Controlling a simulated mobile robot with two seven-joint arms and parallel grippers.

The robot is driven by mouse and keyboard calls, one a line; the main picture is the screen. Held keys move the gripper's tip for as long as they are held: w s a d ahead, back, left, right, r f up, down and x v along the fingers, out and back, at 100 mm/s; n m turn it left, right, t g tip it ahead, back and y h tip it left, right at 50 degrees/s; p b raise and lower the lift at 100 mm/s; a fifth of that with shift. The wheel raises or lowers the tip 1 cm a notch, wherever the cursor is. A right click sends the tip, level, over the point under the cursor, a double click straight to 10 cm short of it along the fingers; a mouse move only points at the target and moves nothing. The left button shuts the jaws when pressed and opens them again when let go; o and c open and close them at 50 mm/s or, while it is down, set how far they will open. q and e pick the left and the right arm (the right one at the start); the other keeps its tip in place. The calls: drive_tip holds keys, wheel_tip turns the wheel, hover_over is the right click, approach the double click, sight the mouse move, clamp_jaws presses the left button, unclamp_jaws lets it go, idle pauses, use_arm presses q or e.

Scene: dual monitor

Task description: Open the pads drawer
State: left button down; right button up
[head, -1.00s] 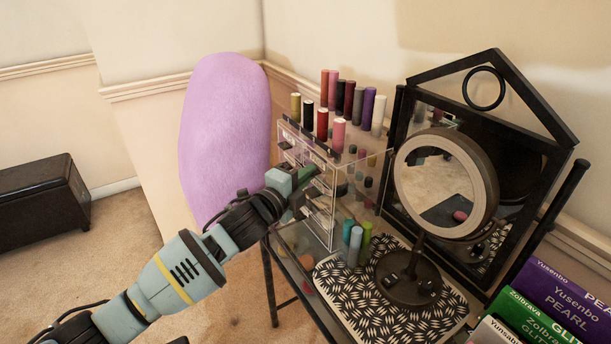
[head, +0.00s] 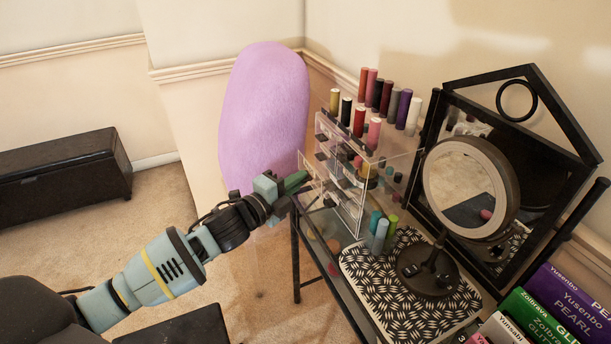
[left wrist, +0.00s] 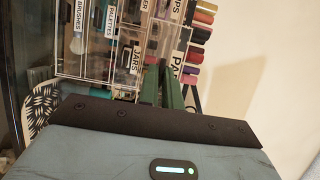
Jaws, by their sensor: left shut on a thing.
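The clear acrylic drawer organizer (head: 352,215) stands on the glass-topped table. One clear drawer (head: 312,172) sticks out of its front toward my left gripper. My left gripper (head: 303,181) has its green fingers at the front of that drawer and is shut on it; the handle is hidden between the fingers. In the left wrist view, a label starting "PA" (left wrist: 177,70) stands right beside the fingers, partly covered, and the "JARS" label (left wrist: 135,58) is to their left. My right gripper is not in view.
Several lipstick-like tubes (head: 374,133) stand on top of the organizer. Bottles (head: 380,236) and a round mirror (head: 466,187) stand on a patterned mat (head: 372,285) to the right. A purple rounded object (head: 262,120) is behind.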

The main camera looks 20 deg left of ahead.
use_arm(q)
drive_tip(key=c, duration=1.6)
unclamp_jaws()
drive_tip(key=shift+b+v, duration=0.3)
drive_tip(key=shift+v, duration=3.6)
use_arm(e)
drive_tip(key=shift+f, duration=0.25)
use_arm(q)
drive_tip(key=shift+f, duration=0.1)
